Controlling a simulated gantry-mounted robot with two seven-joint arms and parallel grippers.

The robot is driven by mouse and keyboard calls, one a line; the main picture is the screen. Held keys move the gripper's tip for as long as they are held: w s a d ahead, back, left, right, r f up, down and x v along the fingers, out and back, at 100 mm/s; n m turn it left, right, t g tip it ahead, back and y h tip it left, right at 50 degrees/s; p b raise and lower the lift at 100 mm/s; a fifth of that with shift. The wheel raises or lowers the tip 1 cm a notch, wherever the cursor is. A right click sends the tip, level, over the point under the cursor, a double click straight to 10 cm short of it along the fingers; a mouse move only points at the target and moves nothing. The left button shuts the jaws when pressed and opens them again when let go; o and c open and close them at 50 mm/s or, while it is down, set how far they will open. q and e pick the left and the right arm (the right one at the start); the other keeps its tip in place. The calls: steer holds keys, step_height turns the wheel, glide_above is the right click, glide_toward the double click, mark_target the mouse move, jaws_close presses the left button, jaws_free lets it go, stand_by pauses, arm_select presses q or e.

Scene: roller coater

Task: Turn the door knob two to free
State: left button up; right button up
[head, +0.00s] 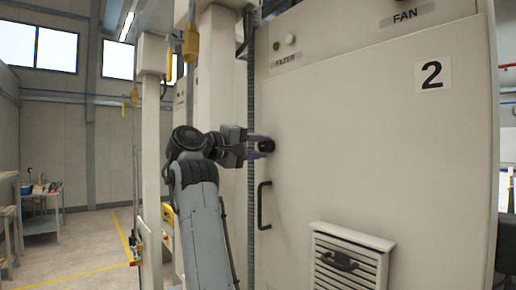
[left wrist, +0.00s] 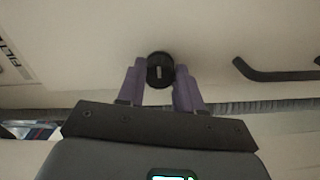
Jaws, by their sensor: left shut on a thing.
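The door with the number 2 sign (head: 432,75) is a large cream panel and looks closed. Its round black knob (head: 267,145) is near the left edge, above a black bar handle (head: 264,205). My left gripper (head: 262,146) reaches in from the left and its purple fingers are at the knob. In the left wrist view the knob (left wrist: 160,70) sits between the two fingertips of the left gripper (left wrist: 160,82), which are shut on it. A small light mark shows on the knob face, upright in that view. My right gripper is not in view.
A louvred vent box (head: 350,258) with a black handle sticks out low on the door. FILTER and FAN labels are above. A ribbed conduit (head: 251,90) runs along the door's left edge. A workbench (head: 40,205) stands far left beyond open floor.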

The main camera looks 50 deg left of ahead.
arm_select(q)
steer(key=o, duration=1)
steer(key=shift+o, duration=0.2)
steer(key=shift+s+a+b, duration=0.1)
steer(key=shift+s+b, duration=0.2)
steer(key=shift+s, duration=0.35)
steer(key=s+b, duration=0.2)
steer(key=s, duration=0.7)
steer(key=shift+s+a, duration=0.25)
steer(key=shift+a, duration=0.15)
